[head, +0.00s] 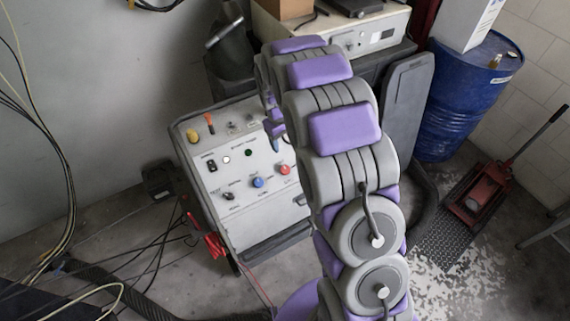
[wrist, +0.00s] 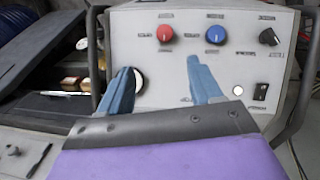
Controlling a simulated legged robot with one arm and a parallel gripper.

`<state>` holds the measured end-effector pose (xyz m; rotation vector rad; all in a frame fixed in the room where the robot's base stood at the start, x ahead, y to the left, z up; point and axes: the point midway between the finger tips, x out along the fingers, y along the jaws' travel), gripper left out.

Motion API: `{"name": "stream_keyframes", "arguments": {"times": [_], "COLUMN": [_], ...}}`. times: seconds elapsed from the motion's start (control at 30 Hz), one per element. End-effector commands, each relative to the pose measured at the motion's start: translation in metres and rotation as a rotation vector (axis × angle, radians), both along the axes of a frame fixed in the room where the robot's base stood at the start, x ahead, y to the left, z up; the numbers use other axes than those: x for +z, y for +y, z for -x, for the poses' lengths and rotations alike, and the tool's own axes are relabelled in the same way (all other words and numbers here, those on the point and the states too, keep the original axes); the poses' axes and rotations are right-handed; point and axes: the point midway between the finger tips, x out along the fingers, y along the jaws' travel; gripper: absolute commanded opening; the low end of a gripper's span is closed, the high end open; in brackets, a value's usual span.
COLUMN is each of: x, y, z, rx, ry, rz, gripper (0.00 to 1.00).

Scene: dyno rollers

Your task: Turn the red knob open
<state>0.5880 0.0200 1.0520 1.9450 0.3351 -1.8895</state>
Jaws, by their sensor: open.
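The red knob (wrist: 165,32) sits on the light grey front panel (wrist: 190,75), at the upper middle of the wrist view. It also shows in the head view (head: 285,169), near the right side of the panel. My gripper (wrist: 160,75) has two blue fingers spread apart with nothing between them. In the wrist view the fingertips appear below the red knob, with the knob above and between them; they do not appear to touch it. In the head view my arm reaches down to the panel's right side, and the gripper is mostly hidden behind it.
A blue knob (wrist: 216,35) is right of the red one, and a black knob (wrist: 268,37) lies further right. A black rocker switch (wrist: 260,92) is below them. Dark handle bars flank the panel. A blue barrel (head: 462,95) and a red floor jack (head: 478,195) stand to the right.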

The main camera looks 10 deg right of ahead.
Motion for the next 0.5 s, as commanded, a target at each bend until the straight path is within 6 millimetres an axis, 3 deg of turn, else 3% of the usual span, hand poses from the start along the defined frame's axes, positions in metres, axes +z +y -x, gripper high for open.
{"name": "stream_keyframes", "arguments": {"times": [0.3, 0.5], "x": [-0.04, -0.08], "y": [0.016, 0.006], "z": [-0.005, -0.006], "rx": [0.007, 0.006], "ry": [0.001, 0.004], "rz": [0.02, 0.014], "gripper": [0.65, 0.65]}}
